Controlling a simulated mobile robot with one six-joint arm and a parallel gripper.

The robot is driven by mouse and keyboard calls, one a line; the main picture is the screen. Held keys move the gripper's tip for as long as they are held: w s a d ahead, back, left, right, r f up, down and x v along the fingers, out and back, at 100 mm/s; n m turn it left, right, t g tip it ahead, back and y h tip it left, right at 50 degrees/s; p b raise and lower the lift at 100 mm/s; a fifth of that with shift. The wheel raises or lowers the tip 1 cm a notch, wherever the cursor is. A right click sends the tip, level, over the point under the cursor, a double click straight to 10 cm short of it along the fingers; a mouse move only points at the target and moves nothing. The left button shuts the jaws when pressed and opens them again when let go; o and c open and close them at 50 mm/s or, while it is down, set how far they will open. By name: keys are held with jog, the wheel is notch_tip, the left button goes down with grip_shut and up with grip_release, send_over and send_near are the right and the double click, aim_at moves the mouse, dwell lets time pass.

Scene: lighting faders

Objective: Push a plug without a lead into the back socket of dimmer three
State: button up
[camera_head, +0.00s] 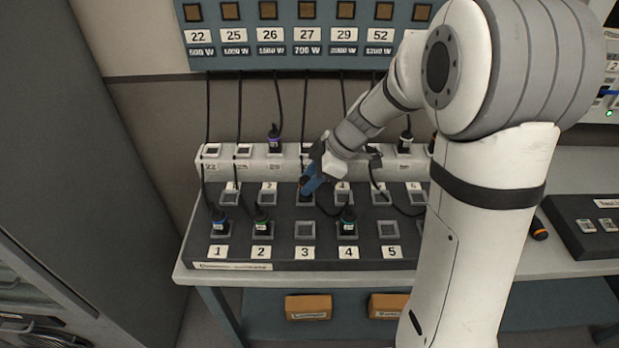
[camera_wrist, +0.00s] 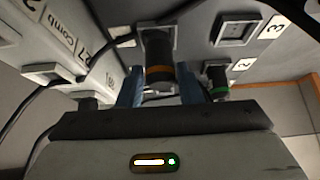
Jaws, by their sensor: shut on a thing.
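My gripper (camera_head: 309,184) has blue fingers and is shut on a dark plug with an orange band (camera_wrist: 158,72). It is over the back socket of dimmer three (camera_head: 306,199), which the fingers and plug partly cover. In the wrist view the plug's far end meets a grey socket frame (camera_wrist: 160,26). I cannot tell how deep it sits. No lead shows leaving this plug, though its near end is hidden. The front socket of dimmer three (camera_head: 305,230) is empty and also shows in the wrist view (camera_wrist: 236,30).
Banded plugs stand in the front sockets of one (camera_head: 219,222), two (camera_head: 262,222) and four (camera_head: 348,222). Black leads hang close around my gripper. A raised white ledge (camera_head: 225,165) runs behind the back row. An orange-banded object (camera_head: 539,229) lies on the table at right.

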jog(key=shift+f+b, duration=0.5)
jog(key=shift+b, duration=0.4)
dwell(0.6)
jog(key=o, duration=1.1)
